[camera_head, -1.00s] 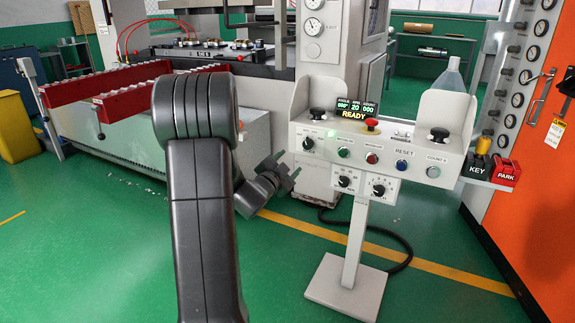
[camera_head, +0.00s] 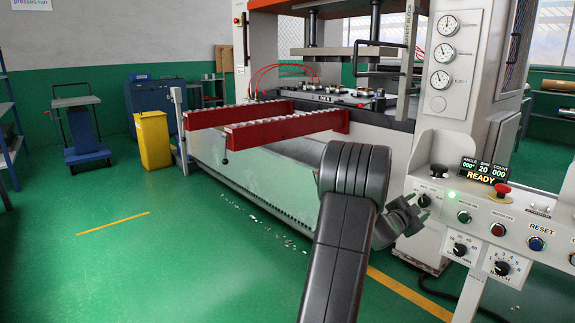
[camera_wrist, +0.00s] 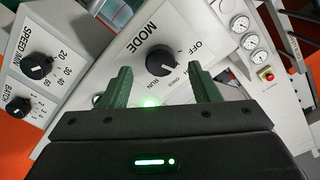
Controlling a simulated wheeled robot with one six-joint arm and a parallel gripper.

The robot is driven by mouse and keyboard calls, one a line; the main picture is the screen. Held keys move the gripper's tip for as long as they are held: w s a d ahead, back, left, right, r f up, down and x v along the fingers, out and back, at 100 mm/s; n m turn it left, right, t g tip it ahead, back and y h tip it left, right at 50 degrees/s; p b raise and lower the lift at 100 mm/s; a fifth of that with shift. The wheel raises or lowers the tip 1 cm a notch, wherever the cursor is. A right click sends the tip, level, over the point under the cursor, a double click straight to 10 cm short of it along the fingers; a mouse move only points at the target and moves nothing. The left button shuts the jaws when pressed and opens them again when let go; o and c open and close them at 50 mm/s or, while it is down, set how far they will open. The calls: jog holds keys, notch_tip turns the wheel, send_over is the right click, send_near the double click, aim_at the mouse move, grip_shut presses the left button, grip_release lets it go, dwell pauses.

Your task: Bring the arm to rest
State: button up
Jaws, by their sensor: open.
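My gripper (camera_head: 416,206) is at the end of my dark grey arm, just left of the control console (camera_head: 462,190). In the wrist view my gripper (camera_wrist: 158,88) is open, its two green-lit fingers apart with nothing between them. Beyond the fingers is the black MODE knob (camera_wrist: 160,61) on the console panel. I cannot tell how far the fingertips are from the panel. A green lamp glows between the fingers in the wrist view.
The press (camera_head: 455,60) stands behind the console. Red rails (camera_head: 285,128) stick out from it at left. A yellow bin (camera_head: 153,140) and a blue cart (camera_head: 84,140) stand further left. The green floor at front left is clear, apart from small scraps by the press.

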aim_at(423, 202)
jog(key=shift+x, duration=1.75)
jog(key=shift+a, duration=0.1)
jog(key=p+v, duration=0.1)
jog(key=v, duration=1.3)
jog(key=b+x, duration=0.1)
jog(key=x, duration=1.2)
jog(key=shift+w+d, duration=0.2)
jog(key=shift+d, duration=0.15)
jog(key=shift+w+d+r+n+p, duration=0.15)
jog(key=shift+r+n+p, duration=0.05)
jog(key=shift+n+p, duration=1.05)
jog(key=shift+n, duration=0.15)
jog(key=n+p, duration=0.4)
jog(key=n, duration=0.1)
jog(key=v, duration=1.3)
jog(key=shift+s+a, duration=0.25)
